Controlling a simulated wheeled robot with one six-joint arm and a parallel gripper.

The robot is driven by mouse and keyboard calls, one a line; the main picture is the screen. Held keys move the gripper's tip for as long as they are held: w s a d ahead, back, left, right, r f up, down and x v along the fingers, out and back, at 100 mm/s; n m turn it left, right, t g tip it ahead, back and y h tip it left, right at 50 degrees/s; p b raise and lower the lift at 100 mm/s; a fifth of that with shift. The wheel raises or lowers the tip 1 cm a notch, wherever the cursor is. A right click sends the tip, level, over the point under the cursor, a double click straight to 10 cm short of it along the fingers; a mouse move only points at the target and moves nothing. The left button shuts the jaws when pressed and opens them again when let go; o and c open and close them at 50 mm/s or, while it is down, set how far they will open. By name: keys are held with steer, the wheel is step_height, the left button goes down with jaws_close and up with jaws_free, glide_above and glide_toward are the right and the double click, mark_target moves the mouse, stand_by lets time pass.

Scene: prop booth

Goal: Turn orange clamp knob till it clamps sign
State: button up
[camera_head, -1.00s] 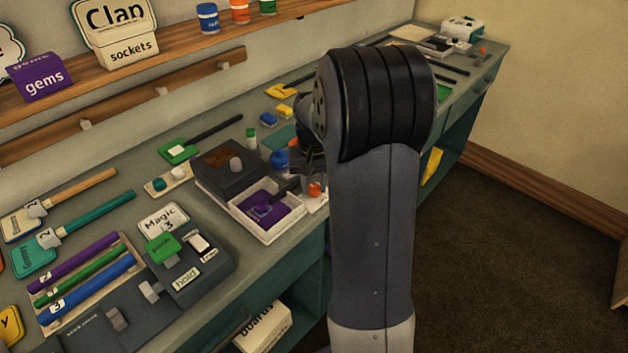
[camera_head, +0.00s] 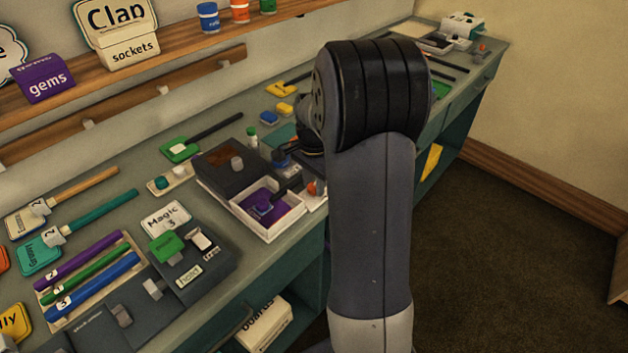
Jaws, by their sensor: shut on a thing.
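An orange knob (camera_head: 313,187) shows at the front edge of the bench, just left of my arm, on a pale base. My gripper (camera_head: 303,170) is a dark shape over that spot, mostly hidden behind my own arm. It appears shut on the orange knob, but the fingertips and their contact are too small and covered to see clearly. The sign at the clamp cannot be made out; my arm covers the area to the right of the knob.
A white tray (camera_head: 241,211) with a purple inside sits left of the knob, beside a dark box (camera_head: 224,172). A grey holder (camera_head: 205,268) with a green tag and a "Magic 3" card (camera_head: 166,218) lie nearer. Open floor (camera_head: 500,270) is at right.

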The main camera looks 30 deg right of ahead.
mark_target(314, 186)
steer(key=shift+m, duration=1.1)
steer(key=o, duration=1)
steer(key=shift+c, duration=0.2)
step_height(314, 186, up, 11)
steer(key=shift+f, duration=0.15)
